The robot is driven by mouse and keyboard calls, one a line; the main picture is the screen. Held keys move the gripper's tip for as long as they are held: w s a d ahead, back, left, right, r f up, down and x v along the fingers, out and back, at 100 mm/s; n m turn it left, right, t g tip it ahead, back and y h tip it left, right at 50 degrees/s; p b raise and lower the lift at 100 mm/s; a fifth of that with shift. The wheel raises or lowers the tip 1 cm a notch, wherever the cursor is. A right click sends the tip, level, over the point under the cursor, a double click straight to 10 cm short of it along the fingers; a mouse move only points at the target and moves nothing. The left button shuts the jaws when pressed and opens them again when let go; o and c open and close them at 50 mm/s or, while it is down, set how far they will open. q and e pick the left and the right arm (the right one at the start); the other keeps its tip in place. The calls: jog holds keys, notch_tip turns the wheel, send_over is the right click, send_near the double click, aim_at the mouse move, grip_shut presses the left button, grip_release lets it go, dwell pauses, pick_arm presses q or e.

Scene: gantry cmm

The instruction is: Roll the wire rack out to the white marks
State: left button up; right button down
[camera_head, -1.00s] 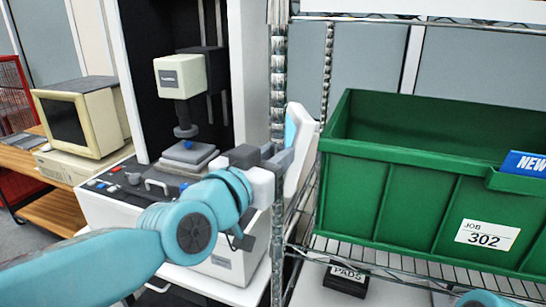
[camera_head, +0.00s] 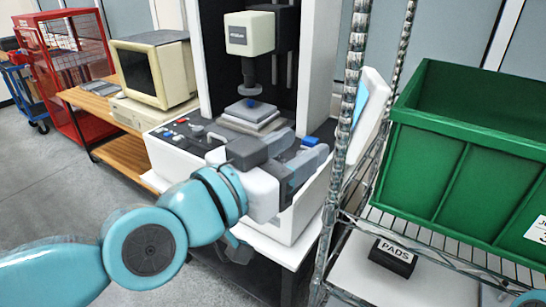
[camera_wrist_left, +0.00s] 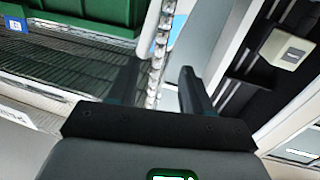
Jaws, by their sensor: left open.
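The wire rack (camera_head: 347,128) stands at the right, with a chrome ribbed post at its near left corner and a wire shelf. A green bin (camera_head: 445,178) sits on that shelf. My left gripper (camera_head: 306,163) is open and empty, just left of the post in the head view. In the left wrist view the post (camera_wrist_left: 158,50) shows beyond and between the spread fingers of my left gripper (camera_wrist_left: 158,88); they do not appear to touch it. My right gripper is out of view. The white marks are not in view.
A measuring machine (camera_head: 225,150) on a white bench stands behind my left gripper. A computer monitor (camera_head: 140,75) sits on a wooden desk. A red cage (camera_head: 62,70) and blue cart (camera_head: 22,90) stand farther left. A black PADS box (camera_head: 392,257) lies under the shelf. Grey floor is clear at left.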

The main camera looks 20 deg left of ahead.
pick_arm(q)
jog(key=v, duration=0.4)
jog(key=shift+s+a+p, duration=0.1)
jog(key=shift+s+p, duration=0.1)
jog(key=shift+p, duration=0.15)
